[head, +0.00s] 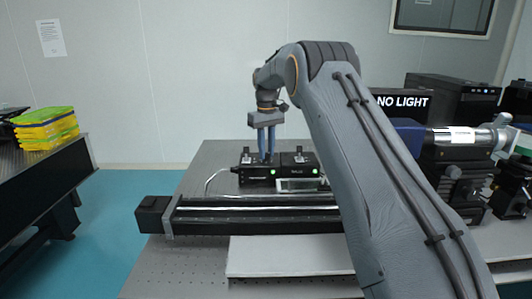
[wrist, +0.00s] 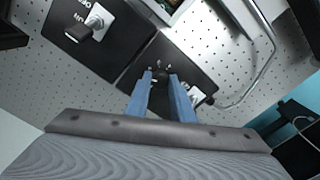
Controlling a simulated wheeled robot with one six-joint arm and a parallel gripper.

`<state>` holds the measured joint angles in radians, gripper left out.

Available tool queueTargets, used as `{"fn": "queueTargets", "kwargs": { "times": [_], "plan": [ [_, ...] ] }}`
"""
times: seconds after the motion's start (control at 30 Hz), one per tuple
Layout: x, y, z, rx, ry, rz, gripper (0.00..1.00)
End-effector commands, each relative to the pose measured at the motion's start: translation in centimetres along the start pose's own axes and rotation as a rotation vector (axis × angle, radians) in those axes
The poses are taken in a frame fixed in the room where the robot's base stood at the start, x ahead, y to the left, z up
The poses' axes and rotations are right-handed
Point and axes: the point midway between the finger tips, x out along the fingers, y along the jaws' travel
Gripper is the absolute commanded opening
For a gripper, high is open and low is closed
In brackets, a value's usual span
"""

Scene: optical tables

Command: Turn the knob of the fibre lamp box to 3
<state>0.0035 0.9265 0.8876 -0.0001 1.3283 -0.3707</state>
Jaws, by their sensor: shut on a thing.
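In the head view, two low black boxes stand side by side on the optical table, each with a green light. My gripper (head: 265,157) points down on the left box (head: 256,181), its blue fingers at the box top. In the wrist view, my gripper (wrist: 160,76) is shut on a small dark knob (wrist: 160,68) on a black box top (wrist: 142,68). The fingertips hide part of the knob, and I cannot read its setting or any numbers. A white plate (wrist: 196,95) shows beside the right finger.
The other black box (head: 297,164) has a switch on a white plate (wrist: 97,20) in the wrist view. A long dark rail (head: 250,222) and pale board (head: 285,256) lie in front. A cable (head: 208,182) curves left. Optical equipment (head: 455,150) stands right.

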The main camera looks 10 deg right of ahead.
Motion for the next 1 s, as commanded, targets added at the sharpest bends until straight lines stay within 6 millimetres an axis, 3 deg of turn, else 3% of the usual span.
{"fn": "queueTargets", "kwargs": {
  "times": [1.0],
  "plan": [
    [-0.17,0.04,-0.1,0.931,0.005,0.0,0.0]
  ]
}}
